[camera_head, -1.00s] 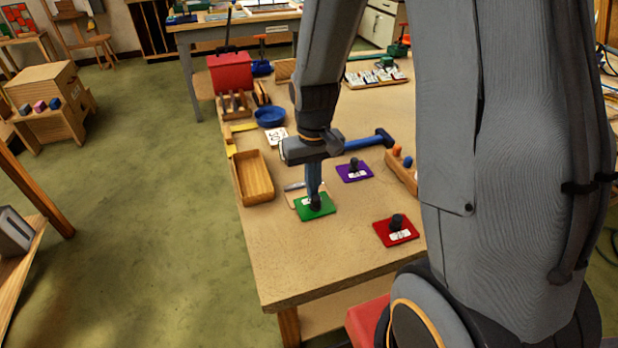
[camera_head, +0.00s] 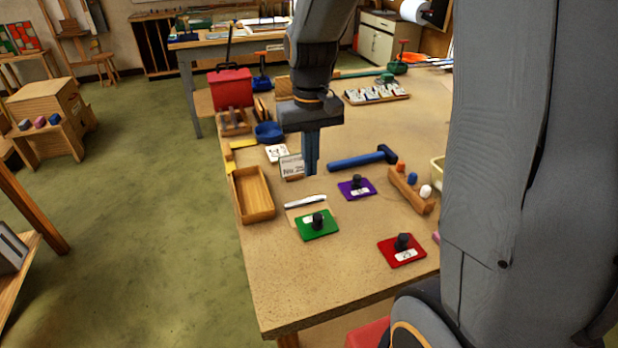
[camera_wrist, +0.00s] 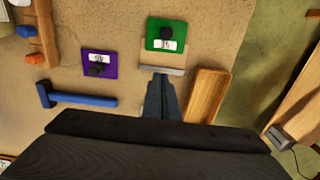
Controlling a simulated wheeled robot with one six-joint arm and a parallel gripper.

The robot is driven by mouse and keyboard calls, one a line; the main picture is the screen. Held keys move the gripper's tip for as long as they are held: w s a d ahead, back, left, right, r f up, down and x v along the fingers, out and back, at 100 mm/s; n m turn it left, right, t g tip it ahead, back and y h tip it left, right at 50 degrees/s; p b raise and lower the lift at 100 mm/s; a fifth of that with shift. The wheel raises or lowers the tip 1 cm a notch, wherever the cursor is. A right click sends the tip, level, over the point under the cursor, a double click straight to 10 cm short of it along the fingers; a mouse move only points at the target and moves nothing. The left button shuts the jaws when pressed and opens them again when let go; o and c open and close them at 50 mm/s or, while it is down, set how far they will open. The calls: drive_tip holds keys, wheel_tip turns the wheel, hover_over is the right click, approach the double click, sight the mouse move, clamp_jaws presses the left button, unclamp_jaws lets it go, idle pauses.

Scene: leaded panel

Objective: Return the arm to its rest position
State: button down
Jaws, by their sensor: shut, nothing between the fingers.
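My gripper (camera_head: 311,165) hangs pointing down above the middle of the workbench, fingers shut and empty. In the wrist view its fingers (camera_wrist: 162,92) reach toward a flat metal strip beside the green square. The green square with a black knob (camera_head: 317,224) lies on the bench, and also shows in the wrist view (camera_wrist: 178,36). A purple square with a black knob (camera_head: 346,190) lies behind it to the right. A red square with a black knob (camera_head: 413,257) lies near the front right.
An empty wooden tray (camera_head: 252,213) lies along the left bench edge. A blue-handled hammer (camera_head: 358,160) lies right of my gripper. A small "No." card (camera_head: 291,166) stands beside the fingers. A wooden block with coloured pegs (camera_head: 410,191) is at the right. A red box (camera_head: 231,88) stands behind.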

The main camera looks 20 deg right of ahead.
drive_tip(key=shift+r, duration=0.4)
